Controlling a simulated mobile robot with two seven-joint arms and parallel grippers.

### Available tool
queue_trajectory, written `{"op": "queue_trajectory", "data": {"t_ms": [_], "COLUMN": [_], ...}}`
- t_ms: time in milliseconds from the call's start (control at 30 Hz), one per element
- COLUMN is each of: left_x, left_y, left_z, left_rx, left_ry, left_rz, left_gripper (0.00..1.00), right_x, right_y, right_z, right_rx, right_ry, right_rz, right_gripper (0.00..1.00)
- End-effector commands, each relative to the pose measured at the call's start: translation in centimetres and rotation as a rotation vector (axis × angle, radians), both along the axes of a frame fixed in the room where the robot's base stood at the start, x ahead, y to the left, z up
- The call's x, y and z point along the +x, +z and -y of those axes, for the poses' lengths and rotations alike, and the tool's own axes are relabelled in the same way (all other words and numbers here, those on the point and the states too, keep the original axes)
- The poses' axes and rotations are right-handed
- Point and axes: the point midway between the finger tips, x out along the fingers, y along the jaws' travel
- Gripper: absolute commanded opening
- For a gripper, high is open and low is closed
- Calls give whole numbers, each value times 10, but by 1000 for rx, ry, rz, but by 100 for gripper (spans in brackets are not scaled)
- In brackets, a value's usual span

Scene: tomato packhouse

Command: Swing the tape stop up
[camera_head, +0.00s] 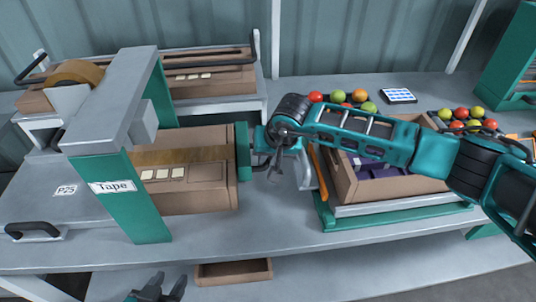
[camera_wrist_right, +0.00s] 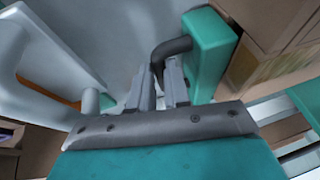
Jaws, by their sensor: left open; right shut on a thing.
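The tape stop (camera_head: 243,150) is an upright green plate at the right end of a taped brown carton (camera_head: 185,190), beside the tape machine (camera_head: 118,190). In the right wrist view the stop (camera_wrist_right: 211,50) carries a dark bent handle (camera_wrist_right: 172,46). My right gripper (camera_head: 266,158) is at the stop's right side. In the wrist view its two fingers (camera_wrist_right: 161,88) are shut on the handle, close to the plate. In the head view the arm partly hides the grip. My left gripper (camera_head: 158,291) is open and empty at the bottom edge, below the bench front.
An open carton (camera_head: 345,190) with purple contents stands on a green-based stand right of the stop, under my right arm. Tomatoes (camera_head: 338,97) and a tablet (camera_head: 398,96) lie behind. A brown tray (camera_head: 233,272) sits below. Another carton (camera_head: 210,80) lies at the back.

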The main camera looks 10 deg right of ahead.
Motion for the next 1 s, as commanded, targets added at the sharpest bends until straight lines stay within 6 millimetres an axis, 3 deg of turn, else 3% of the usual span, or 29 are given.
{"op": "queue_trajectory", "data": {"t_ms": [467, 1000], "left_x": [0, 0], "left_y": [-6, -42], "left_z": [0, 0], "left_rx": [0, -1], "left_ry": [0, -1], "left_rz": [1, 0], "left_gripper": [44, 44], "right_x": [7, 24], "right_y": [14, 44], "right_z": [1, 1], "right_rx": [-5, -6], "right_ry": [-6, -8], "right_rz": [-108, -398], "right_gripper": [0, 0]}}
